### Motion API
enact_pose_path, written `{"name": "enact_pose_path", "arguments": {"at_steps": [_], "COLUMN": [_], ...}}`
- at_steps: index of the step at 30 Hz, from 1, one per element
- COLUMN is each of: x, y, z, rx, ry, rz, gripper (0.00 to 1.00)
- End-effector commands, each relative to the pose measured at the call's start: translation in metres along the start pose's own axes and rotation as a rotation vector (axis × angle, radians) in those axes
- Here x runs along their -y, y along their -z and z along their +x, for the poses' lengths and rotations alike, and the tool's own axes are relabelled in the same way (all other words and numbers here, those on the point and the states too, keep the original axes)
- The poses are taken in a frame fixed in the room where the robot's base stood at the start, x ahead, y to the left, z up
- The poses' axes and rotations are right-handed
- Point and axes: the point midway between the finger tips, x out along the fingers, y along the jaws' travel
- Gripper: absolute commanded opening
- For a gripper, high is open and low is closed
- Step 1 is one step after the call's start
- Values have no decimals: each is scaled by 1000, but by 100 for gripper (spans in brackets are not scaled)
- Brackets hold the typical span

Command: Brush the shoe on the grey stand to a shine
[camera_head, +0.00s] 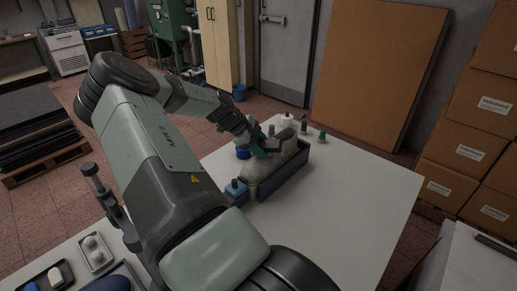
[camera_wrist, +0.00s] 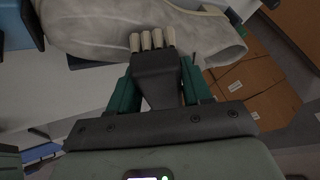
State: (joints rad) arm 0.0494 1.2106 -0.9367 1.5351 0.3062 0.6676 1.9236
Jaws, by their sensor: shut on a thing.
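A pale grey-beige shoe (camera_head: 262,173) lies along a dark blue-grey stand (camera_head: 290,178) on the white table. The shoe also spans the top of the wrist view (camera_wrist: 90,28). My gripper (camera_head: 264,147) is over the shoe, shut on a dark brush (camera_wrist: 157,68) with several pale bristle tufts (camera_wrist: 152,41). The green fingers flank the brush in the wrist view. The tufts overlap the shoe there; I cannot tell whether they touch it. My arm and gripper hide part of the shoe in the head view.
Small bottles (camera_head: 322,135) stand behind the stand, and a blue container (camera_head: 236,187) stands at its near left. The white table (camera_head: 365,200) is clear to the right. A tray with a white item (camera_head: 94,250) lies at lower left. Cardboard boxes (camera_head: 480,110) are stacked beyond the table.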

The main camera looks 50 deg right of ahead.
Motion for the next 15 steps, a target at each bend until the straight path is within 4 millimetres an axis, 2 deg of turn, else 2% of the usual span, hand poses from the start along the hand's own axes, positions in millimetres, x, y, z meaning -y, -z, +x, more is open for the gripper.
{"name": "enact_pose_path", "arguments": {"at_steps": [6,15], "x": [10,-2], "y": [5,-5], "z": [2,-1], "rx": [0,-1], "ry": [1,0], "rz": [0,-1], "gripper": [20,20]}}
